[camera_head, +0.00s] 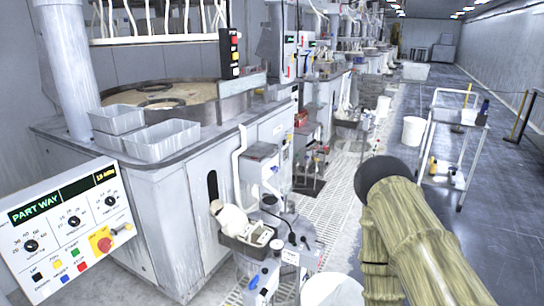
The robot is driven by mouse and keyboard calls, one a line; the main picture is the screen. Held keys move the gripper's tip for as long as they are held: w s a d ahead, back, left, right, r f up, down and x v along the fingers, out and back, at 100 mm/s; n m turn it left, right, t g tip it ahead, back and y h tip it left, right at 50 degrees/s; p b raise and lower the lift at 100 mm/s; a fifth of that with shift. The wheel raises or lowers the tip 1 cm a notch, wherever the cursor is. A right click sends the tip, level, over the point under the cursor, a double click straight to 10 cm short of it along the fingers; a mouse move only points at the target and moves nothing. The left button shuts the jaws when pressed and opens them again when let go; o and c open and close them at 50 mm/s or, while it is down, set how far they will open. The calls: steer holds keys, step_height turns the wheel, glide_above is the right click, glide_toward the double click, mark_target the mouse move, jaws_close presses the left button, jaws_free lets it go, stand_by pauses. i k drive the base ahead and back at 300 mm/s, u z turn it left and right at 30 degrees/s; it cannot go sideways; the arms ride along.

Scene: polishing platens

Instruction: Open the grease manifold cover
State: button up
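I cannot tell for sure which part is the grease manifold cover. Several small boxes and fittings line the side of the near polishing machine (150,215), among them a grey box with a light top (262,151) and a lower tray-like unit (250,240) with white parts on it. No cover stands visibly open. My arm, in a ribbed tan sleeve with a dark rounded end, rises at the lower right, apart from these fittings. My gripper is not in view.
A control panel (72,232) stands at the lower left. Grey bins (160,140) sit on the machine's edge. A white bucket (413,131) and a wheeled cart (455,150) stand in the right aisle. A white container (331,290) stands at bottom centre.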

mark_target(261, 150)
steer(key=z, duration=1.55)
steer(key=i, duration=4.9)
steer(key=u, duration=1.6)
steer(key=i, duration=3.15)
